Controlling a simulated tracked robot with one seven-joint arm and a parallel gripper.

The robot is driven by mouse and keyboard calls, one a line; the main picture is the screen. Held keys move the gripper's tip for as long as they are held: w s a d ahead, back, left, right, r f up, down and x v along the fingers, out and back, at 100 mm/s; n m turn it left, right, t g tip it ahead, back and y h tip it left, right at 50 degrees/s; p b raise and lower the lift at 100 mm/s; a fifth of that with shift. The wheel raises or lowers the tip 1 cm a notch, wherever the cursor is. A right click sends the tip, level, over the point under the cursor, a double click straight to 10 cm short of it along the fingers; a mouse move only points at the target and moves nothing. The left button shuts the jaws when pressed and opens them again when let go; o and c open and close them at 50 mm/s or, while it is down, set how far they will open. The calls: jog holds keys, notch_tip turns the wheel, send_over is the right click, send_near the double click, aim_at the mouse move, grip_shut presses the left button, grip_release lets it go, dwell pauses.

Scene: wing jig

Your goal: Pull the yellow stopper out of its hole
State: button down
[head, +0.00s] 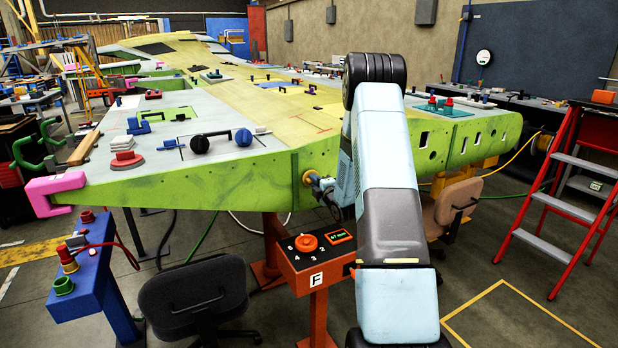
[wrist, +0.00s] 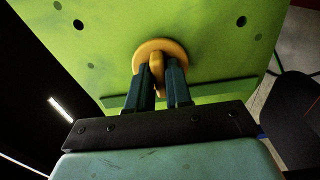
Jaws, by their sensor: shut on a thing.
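The yellow stopper (wrist: 157,67) is a round disc with a raised grip, set against the green side face of the wing in the wrist view. It also shows in the head view (head: 310,178) on the wing's front edge, left of my arm. My gripper (wrist: 158,75) is shut on the stopper's grip, one dark finger on each side. The disc looks flush with or very near the green face; the hole is hidden behind it. In the head view my arm partly hides the gripper.
The wing (head: 220,186) carries handles and tools on top. An orange post with a control box (head: 316,258) stands below the stopper. A black chair (head: 196,298), a blue stand (head: 85,270) and a red ladder (head: 565,190) stand around. Small dark holes dot the green face.

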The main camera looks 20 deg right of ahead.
jog(key=s, duration=0.6)
jog(key=shift+s+d, duration=0.15)
jog(key=shift+s, duration=0.05)
dwell(0.9)
jog(key=shift+f, duration=0.1)
